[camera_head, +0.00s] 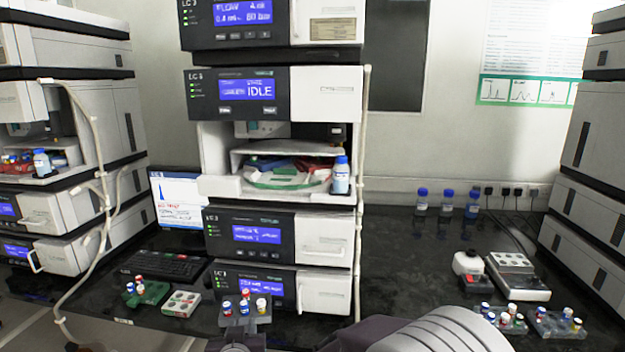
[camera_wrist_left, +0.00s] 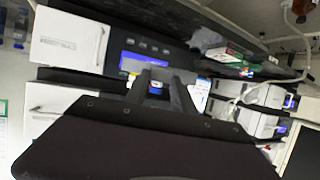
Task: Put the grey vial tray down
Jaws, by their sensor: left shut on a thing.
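The grey vial tray (camera_head: 262,319) is at the bottom of the head view, in front of the lowest module of the middle stack. It looks level and carries a few vials with blue, red and white caps. My left gripper (camera_head: 238,338) is at its near side, shut on it. In the left wrist view the two fingers of my left gripper (camera_wrist_left: 162,88) point away, with a blue cap between them; most of the tray is hidden there. I cannot tell whether the tray touches the black bench (camera_head: 400,260). My right gripper is not in view.
A green vial rack (camera_head: 150,294) and a white block (camera_head: 181,304) lie left of the tray, near a keyboard (camera_head: 165,265). A white hose (camera_head: 361,200) hangs down the stack's right side. More racks (camera_head: 556,322) stand at the right. The bench between is mostly clear.

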